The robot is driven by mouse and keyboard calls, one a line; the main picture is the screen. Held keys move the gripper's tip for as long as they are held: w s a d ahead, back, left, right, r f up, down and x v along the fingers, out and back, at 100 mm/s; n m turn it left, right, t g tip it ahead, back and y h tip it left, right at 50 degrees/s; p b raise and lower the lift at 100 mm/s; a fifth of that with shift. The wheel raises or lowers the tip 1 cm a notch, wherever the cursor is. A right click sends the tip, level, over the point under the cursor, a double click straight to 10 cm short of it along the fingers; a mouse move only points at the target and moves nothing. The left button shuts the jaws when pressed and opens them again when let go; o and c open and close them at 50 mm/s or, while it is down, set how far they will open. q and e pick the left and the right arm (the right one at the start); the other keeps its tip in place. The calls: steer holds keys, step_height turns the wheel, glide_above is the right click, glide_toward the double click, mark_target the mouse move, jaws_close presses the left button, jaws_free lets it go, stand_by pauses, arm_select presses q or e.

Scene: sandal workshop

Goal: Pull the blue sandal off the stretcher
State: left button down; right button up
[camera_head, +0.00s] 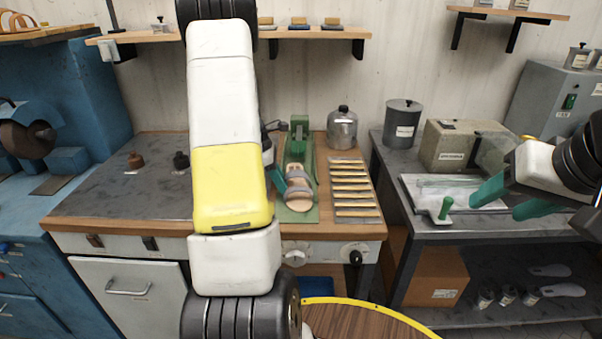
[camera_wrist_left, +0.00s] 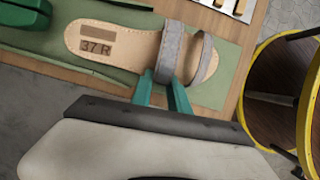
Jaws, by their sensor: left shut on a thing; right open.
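The sandal (camera_head: 297,198) has a tan insole marked 37 R and grey-blue straps. It lies on the green stretcher (camera_head: 299,130) on the wooden-edged bench; the wrist view shows the sandal (camera_wrist_left: 112,42) from above with its straps to the right. My left gripper (camera_head: 279,180) reaches the strap from the side. In the wrist view its teal fingers (camera_wrist_left: 163,82) are shut on the sandal at the strap; the exact contact is partly hidden. My right gripper (camera_head: 508,198) is open and empty, over the grey table at the right.
A rack of wooden strips (camera_head: 351,187) lies right of the stretcher, with a metal canister (camera_head: 342,128) behind. A green-handled tool (camera_head: 442,210) lies near my right gripper. A yellow-rimmed round top (camera_head: 365,322) is in front. The bench's dark left surface (camera_head: 110,185) is mostly clear.

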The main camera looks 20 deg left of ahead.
arm_select(q)
steer(key=c, duration=1.2)
jaws_free()
steer(key=shift+o, duration=0.2)
steer(key=v, duration=0.7)
steer(key=shift+a+r, duration=0.15)
steer(key=shift+r, duration=0.25)
